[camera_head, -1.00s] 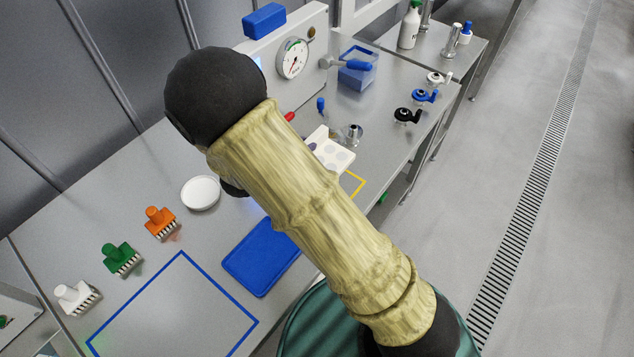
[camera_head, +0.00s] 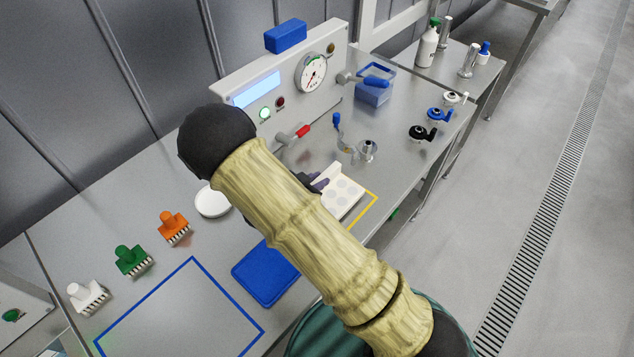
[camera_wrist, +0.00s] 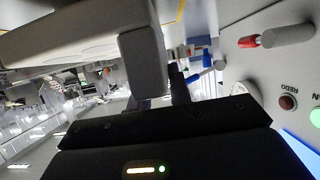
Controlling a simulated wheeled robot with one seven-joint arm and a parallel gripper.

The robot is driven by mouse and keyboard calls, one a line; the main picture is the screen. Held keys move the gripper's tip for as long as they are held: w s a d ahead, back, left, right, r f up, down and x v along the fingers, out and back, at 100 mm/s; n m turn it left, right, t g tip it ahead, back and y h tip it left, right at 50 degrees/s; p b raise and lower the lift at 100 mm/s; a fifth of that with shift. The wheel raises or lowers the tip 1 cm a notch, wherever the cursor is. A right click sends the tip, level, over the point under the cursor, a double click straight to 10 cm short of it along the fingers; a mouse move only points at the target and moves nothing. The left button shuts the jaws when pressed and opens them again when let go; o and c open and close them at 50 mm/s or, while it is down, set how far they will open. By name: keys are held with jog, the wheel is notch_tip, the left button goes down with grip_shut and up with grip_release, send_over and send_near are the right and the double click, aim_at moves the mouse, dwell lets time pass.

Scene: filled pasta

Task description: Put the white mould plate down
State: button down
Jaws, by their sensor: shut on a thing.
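The white mould plate (camera_head: 345,199) has shallow round hollows and is at the yellow outline (camera_head: 367,207) on the steel table. My gripper (camera_head: 314,183) is shut on the plate's left side and is partly hidden behind my arm. In the wrist view the plate's pale underside or edge (camera_wrist: 60,35) fills the upper left. I cannot tell whether the plate touches the table.
A machine panel with a gauge (camera_head: 313,72) and a red lever (camera_head: 301,132) stands behind. A metal knob (camera_head: 367,150) is just beyond the plate. A blue tray (camera_head: 262,275), white round dish (camera_head: 212,201) and several brushes are to the left.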

jog(key=shift+f, duration=0.7)
jog(key=shift+f, duration=0.15)
jog(key=c, duration=1.3)
grip_release()
jog(key=shift+r, duration=0.2)
jog(key=b+v, duration=0.1)
jog(key=v, duration=1.1)
jog(key=shift+f+b, duration=0.15)
jog(key=shift+b, duration=0.15)
